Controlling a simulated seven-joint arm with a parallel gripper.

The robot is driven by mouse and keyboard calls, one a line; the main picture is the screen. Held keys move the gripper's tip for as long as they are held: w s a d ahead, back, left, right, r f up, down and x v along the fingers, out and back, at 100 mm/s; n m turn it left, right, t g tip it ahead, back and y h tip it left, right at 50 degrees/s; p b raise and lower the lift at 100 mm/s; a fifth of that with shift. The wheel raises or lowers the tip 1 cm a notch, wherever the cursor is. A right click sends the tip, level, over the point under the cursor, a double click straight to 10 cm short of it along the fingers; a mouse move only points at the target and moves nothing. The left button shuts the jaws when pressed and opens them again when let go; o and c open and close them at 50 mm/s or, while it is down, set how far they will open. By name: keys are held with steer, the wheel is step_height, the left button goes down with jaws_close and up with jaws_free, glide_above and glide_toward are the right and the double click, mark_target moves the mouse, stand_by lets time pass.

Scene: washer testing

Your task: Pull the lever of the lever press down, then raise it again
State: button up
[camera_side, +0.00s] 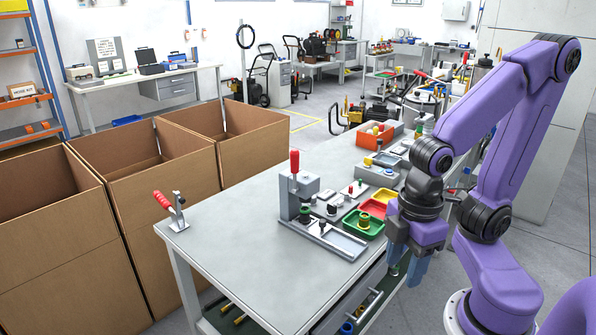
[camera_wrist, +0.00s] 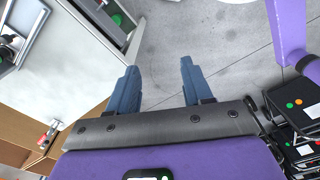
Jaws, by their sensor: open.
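The lever press (camera_side: 300,192) is a grey block-and-column device on the grey workbench, left of my gripper in the side view. Its lever has a red handle (camera_side: 294,162) that stands upright above the press. My gripper (camera_side: 404,277) has blue fingers pointing down, beyond the bench's right edge and well apart from the lever. The fingers also show in the wrist view (camera_wrist: 158,66), spread with nothing between them. I cannot make out the lever's red handle in the wrist view.
A red-handled clamp (camera_side: 178,215) stands at the bench's left corner. A grey tray (camera_side: 341,242), a green bin (camera_side: 376,231) and a red bin (camera_side: 381,208) lie between the press and my gripper. The bench's front left is bare. Cardboard boxes (camera_side: 150,190) stand behind it.

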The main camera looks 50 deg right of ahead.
steer(key=shift+o, duration=0.4)
steer(key=shift+w, duration=0.1)
steer(key=w+a+r+m, duration=0.2)
steer(key=w+r+m, duration=0.1)
steer(key=w, duration=0.5)
step_height(320, 180, up, 11)
steer(key=m+t+h, duration=0.1)
steer(key=m+t, duration=0.3)
steer(key=m, duration=0.8)
glide_above(293, 160)
steer(key=s, duration=0.5)
steer(key=x, duration=1.7)
steer(key=shift+d, duration=0.25)
jaws_close()
